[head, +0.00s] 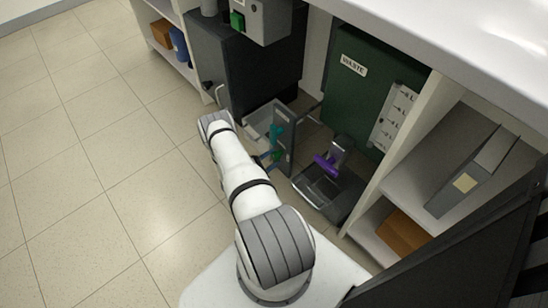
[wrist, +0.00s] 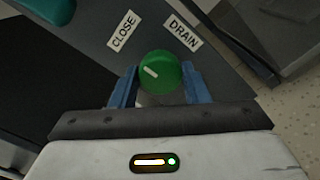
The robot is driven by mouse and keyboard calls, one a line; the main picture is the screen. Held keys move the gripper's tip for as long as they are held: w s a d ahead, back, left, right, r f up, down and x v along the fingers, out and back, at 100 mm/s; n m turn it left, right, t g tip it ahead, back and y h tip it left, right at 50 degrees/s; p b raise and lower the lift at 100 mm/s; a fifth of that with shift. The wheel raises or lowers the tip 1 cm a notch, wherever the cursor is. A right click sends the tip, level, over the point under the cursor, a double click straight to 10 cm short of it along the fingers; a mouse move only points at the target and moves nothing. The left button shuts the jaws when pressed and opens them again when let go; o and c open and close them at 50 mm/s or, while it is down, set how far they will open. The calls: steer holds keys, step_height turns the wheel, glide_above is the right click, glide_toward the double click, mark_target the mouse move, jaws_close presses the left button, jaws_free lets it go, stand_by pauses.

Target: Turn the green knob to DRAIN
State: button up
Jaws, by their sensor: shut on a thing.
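The green knob (wrist: 160,72) sits on a grey panel (wrist: 95,55) in the wrist view. Its white mark is on its left side, pointing left and slightly up, nearer the CLOSE label (wrist: 123,31) than the DRAIN label (wrist: 184,32). My gripper (wrist: 159,84) has one blue finger on each side of the knob and is shut on it. In the head view the knob (head: 277,154) is a small green spot beside my gripper (head: 268,160), which is partly hidden by my arm.
A teal part (head: 275,132) is on the same panel, above the knob. A purple-handled item (head: 327,163) stands at a dark open tray (head: 325,190) to the right. A green WASTE cabinet (head: 365,85) is behind. Open floor (head: 95,150) lies left.

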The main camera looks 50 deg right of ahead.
steer(key=shift+s+f, duration=0.15)
steer(key=m, duration=0.3)
steer(key=shift+m, duration=0.3)
stand_by(0.4)
steer(key=shift+m, duration=0.3)
steer(key=m, duration=0.3)
steer(key=shift+m, duration=0.7)
steer(key=shift+m+p, duration=0.35)
steer(key=shift+m, duration=0.65)
steer(key=shift+s, duration=0.1)
